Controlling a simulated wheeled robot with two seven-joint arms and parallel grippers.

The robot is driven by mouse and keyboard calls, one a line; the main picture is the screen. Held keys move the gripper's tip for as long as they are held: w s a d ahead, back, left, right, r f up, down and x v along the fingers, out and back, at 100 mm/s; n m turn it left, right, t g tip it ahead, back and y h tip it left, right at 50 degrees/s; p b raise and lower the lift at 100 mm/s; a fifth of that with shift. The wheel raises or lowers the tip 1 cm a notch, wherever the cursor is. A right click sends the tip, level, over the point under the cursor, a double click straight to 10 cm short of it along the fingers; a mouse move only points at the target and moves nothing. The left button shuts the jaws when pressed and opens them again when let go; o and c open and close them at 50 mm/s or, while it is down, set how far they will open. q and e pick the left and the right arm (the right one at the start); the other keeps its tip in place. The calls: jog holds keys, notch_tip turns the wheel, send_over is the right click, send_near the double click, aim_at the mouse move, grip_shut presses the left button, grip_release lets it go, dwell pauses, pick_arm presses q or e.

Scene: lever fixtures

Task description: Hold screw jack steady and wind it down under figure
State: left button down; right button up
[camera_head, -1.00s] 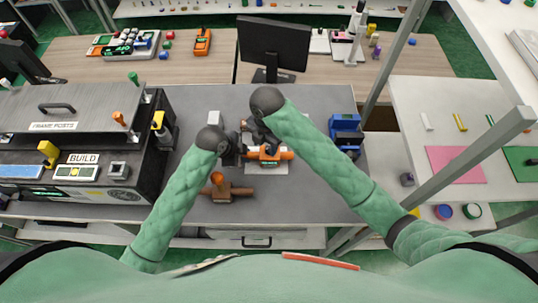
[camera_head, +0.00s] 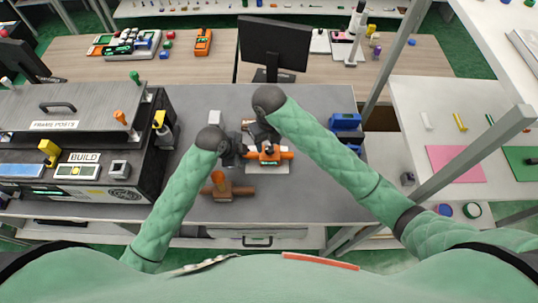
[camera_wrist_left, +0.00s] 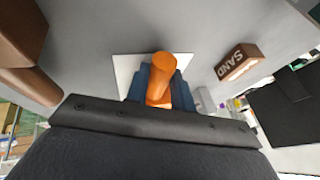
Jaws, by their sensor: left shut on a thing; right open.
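An orange part with a crossbar (camera_head: 280,154), which looks like the screw jack, stands on a pale plate (camera_head: 268,169) on the grey bench. My left gripper (camera_head: 243,151) comes in from the left and is shut on it at its left side. In the left wrist view the orange rounded end (camera_wrist_left: 164,72) sits between dark blue parts above the pale plate. My right gripper (camera_head: 263,141) is open just above and behind the orange part; its fingers are partly hidden by the wrist. I cannot pick out a figure; the arms cover part of this spot.
A brown T-shaped piece with an orange knob (camera_head: 222,188) lies in front. A brown block marked SAND (camera_wrist_left: 238,62) is close by. A blue fixture (camera_head: 345,122) stands right, a dark BUILD machine (camera_head: 120,170) left. The bench's front right is clear.

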aim_at(271, 147)
jog(key=shift+w+d+f, duration=0.25)
jog(key=shift+w+f, duration=0.05)
jog(key=shift+f, duration=0.4)
jog(key=shift+w+d+f, duration=0.25)
jog(key=shift+f, duration=0.4)
jog(key=shift+s+a+f, duration=0.15)
jog(key=shift+s+f, duration=0.05)
jog(key=shift+f, duration=0.9)
jog(key=shift+s+f, duration=0.2)
jog(key=shift+f, duration=0.05)
grip_shut()
grip_release()
jog(key=shift+s, duration=0.1)
jog(key=shift+w+r, duration=0.15)
jog(key=shift+r, duration=1.05)
jog(key=shift+w+r, duration=0.15)
jog(key=shift+r, duration=1.05)
jog(key=shift+s+r, duration=0.15)
jog(key=shift+r, duration=0.55)
